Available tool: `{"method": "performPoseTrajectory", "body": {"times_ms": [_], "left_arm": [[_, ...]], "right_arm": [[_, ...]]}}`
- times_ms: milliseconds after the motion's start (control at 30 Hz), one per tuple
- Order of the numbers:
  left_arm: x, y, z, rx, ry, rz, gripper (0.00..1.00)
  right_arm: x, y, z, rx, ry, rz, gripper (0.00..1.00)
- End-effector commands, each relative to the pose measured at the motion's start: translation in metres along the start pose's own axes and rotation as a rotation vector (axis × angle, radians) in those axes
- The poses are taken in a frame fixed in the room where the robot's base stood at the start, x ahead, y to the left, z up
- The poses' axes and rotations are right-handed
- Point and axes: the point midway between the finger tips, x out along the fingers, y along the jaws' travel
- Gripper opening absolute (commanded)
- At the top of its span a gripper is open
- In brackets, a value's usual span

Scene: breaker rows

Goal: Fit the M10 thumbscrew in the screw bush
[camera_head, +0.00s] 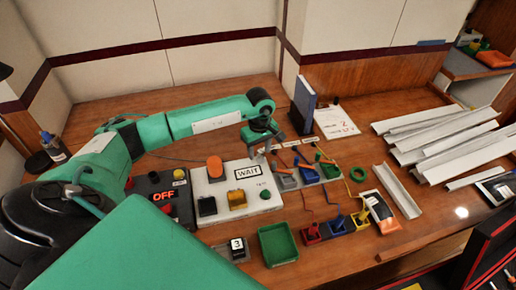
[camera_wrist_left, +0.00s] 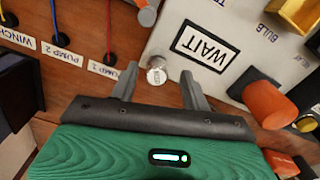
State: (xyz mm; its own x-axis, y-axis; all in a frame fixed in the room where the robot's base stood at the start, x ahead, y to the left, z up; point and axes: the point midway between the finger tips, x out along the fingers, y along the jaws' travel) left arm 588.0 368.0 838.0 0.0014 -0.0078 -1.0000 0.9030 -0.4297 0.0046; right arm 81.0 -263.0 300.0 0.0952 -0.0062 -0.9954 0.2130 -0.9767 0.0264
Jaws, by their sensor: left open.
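My left gripper (camera_head: 264,150) is open and points down by the upper right corner of the white WAIT board. In the left wrist view its two fingers (camera_wrist_left: 158,88) are spread apart. A small silver round piece with a ridged side and marked top, which looks like the M10 thumbscrew (camera_wrist_left: 156,74), stands in line with the gap between the fingertips, with space on both sides. Another silver round piece (camera_wrist_left: 147,12) sits at the board's edge; I cannot tell whether it is the screw bush. In the head view the left gripper hides this spot. My right gripper is not in view.
The white board (camera_head: 215,208) carries an orange knob (camera_head: 215,167) and a WAIT label. Several coloured switches with cables (camera_head: 307,172) stand right of the gripper. A blue upright folder (camera_head: 303,104) is behind. A green tray (camera_head: 278,244) lies in front. Metal channels (camera_head: 440,135) lie right.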

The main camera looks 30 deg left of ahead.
Motion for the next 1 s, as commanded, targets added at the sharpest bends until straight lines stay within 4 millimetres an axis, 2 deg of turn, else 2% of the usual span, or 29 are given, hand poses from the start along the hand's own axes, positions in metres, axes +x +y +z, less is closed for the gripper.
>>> {"method": "performPoseTrajectory", "body": {"times_ms": [33, 167, 267, 433, 800, 1000], "left_arm": [[0.008, 0.0, 0.0, 0.0, 0.0, 0.0, 0.47], [0.008, 0.0, 0.0, 0.001, -0.001, 0.001, 0.47], [0.008, 0.0, 0.0, 0.001, -0.001, 0.001, 0.47], [0.007, 0.0, 0.0, 0.001, -0.001, 0.001, 0.47], [-0.088, -0.003, -0.004, 0.0, -0.002, 0.008, 0.47], [-0.122, -0.005, -0.006, -0.001, -0.005, 0.007, 0.47]], "right_arm": [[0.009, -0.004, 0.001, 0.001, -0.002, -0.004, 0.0], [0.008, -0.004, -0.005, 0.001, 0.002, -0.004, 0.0], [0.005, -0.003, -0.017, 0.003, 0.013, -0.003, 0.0], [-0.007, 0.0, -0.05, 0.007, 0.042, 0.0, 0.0], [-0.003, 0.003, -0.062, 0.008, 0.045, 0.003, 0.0], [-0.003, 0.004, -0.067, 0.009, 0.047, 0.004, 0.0]]}}
